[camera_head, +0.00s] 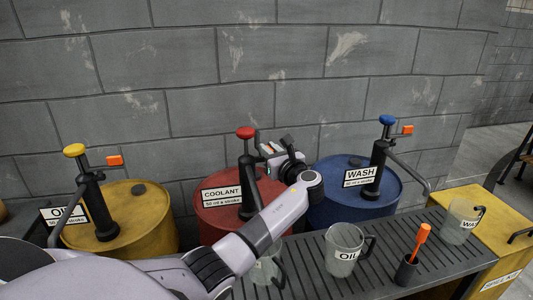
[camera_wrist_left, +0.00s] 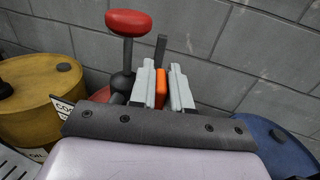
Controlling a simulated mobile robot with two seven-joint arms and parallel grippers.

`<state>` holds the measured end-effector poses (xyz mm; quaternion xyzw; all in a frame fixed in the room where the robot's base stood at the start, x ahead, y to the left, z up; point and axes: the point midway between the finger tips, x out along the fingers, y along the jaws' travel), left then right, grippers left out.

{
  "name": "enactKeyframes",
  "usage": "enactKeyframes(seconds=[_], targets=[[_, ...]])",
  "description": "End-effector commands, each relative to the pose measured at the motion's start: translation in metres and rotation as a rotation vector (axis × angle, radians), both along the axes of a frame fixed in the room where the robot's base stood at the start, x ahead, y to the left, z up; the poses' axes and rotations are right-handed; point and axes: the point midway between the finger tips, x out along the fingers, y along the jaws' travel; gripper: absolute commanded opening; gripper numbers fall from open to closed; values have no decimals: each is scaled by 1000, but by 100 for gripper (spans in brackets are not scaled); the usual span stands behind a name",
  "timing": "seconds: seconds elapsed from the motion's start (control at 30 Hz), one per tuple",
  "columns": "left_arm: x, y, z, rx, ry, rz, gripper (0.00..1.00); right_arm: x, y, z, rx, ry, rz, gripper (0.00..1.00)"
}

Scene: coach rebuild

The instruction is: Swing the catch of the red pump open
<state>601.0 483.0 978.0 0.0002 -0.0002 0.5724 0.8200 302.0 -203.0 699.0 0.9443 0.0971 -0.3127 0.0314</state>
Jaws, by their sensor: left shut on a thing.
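The red pump (camera_head: 246,170) stands on the red drum (camera_head: 212,222) labelled COOLANT, its red knob (camera_head: 245,132) at the top. Its knob also shows in the left wrist view (camera_wrist_left: 129,22). My left gripper (camera_head: 285,152) is just right of the pump's upper part. In the left wrist view its two grey fingers (camera_wrist_left: 162,88) are shut on the orange catch (camera_wrist_left: 160,84). In the head view the catch is mostly hidden by the gripper. My left arm covers part of the red drum. My right gripper is not in view.
A yellow drum (camera_head: 140,225) with a yellow-knobbed pump stands left, a blue drum (camera_head: 335,208) with a blue-knobbed pump right.

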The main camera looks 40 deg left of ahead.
Motion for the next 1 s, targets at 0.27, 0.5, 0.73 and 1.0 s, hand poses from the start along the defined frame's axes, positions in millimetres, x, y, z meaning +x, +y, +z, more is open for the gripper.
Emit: enactKeyframes(seconds=[0.27, 0.5, 0.73, 1.0], targets=[[0, 0, 1, -2, -2, 2, 27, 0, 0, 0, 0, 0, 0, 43], [0, 0, 0, -1, -1, 2, 38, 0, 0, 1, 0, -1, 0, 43], [-4, -12, 0, -2, 0, 0, 38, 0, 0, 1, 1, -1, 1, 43], [-19, -52, 0, -3, -1, 1, 38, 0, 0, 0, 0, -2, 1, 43]])
